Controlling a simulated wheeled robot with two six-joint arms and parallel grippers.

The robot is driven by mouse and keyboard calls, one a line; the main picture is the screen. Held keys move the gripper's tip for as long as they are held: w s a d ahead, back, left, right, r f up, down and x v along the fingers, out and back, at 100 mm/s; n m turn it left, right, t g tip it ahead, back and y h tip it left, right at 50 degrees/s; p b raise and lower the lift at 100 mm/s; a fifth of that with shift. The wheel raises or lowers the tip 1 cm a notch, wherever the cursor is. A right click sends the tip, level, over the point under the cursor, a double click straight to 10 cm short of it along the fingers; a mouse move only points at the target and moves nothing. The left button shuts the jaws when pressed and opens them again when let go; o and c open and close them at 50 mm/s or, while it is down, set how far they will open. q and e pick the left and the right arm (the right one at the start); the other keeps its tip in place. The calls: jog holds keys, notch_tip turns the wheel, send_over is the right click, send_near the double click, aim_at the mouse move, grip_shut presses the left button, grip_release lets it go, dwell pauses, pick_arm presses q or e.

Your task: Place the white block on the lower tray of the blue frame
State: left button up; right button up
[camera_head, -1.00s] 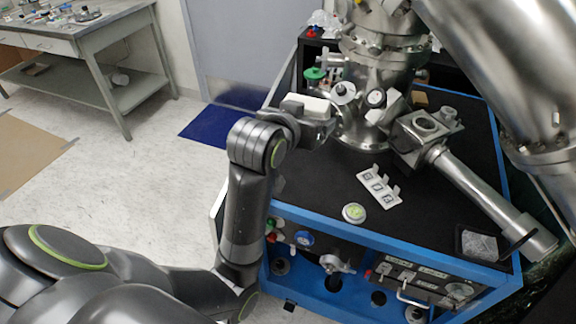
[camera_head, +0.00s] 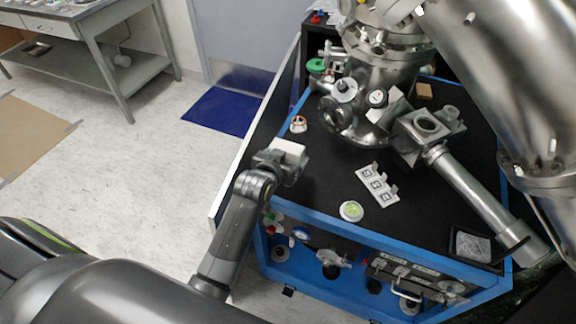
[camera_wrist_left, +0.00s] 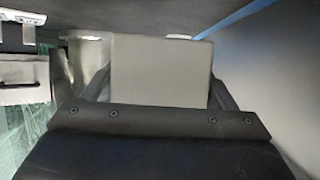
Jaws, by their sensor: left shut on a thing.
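The white block (camera_head: 289,150) is in my left gripper (camera_head: 287,161), above the left edge of the black top of the blue frame (camera_head: 345,229). In the left wrist view the block (camera_wrist_left: 160,72) fills the middle, between the dark fingers of the left gripper (camera_wrist_left: 158,88). The left gripper is shut on it. The front lower part of the blue frame shows valves and fittings below the top, and the lower tray cannot be clearly made out. My right gripper is not in view.
A white marked plate (camera_head: 377,185) and a round green-and-white disc (camera_head: 351,211) lie on the black top. A steel chamber (camera_head: 375,85) with a slanting tube (camera_head: 470,190) stands behind and right. A small orange-rimmed piece (camera_head: 298,124) is near the left edge.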

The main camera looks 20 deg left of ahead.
pick_arm(q)
jog(key=shift+f, duration=1.9)
jog(key=shift+f, duration=0.15)
jog(key=o, duration=0.9)
